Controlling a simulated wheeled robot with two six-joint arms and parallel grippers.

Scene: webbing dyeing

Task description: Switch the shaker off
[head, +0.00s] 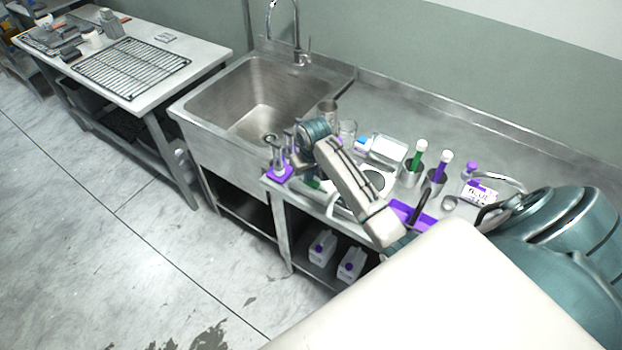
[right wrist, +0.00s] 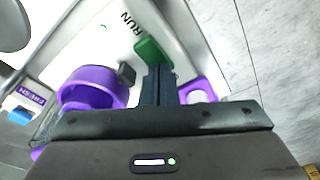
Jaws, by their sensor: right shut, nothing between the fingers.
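The shaker (right wrist: 70,60) is a white-topped device in the right wrist view, with the word RUN printed beside a green switch (right wrist: 150,48) and a small lit green lamp (right wrist: 103,28). My right gripper (right wrist: 158,70) is shut and empty, its fingertips right at the green switch; I cannot tell whether they touch it. A purple ring-shaped holder (right wrist: 92,88) is beside the fingers. In the head view my right arm reaches over the counter and hides much of the shaker. My left gripper is not in view.
A purple stand (head: 280,174) is at the counter's front edge, close to my right gripper. Cups with green and purple bottles (head: 437,172), a clear tray (head: 388,150) and a purple tray (head: 412,215) crowd the steel counter (head: 480,140). A sink (head: 262,95) lies to the left.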

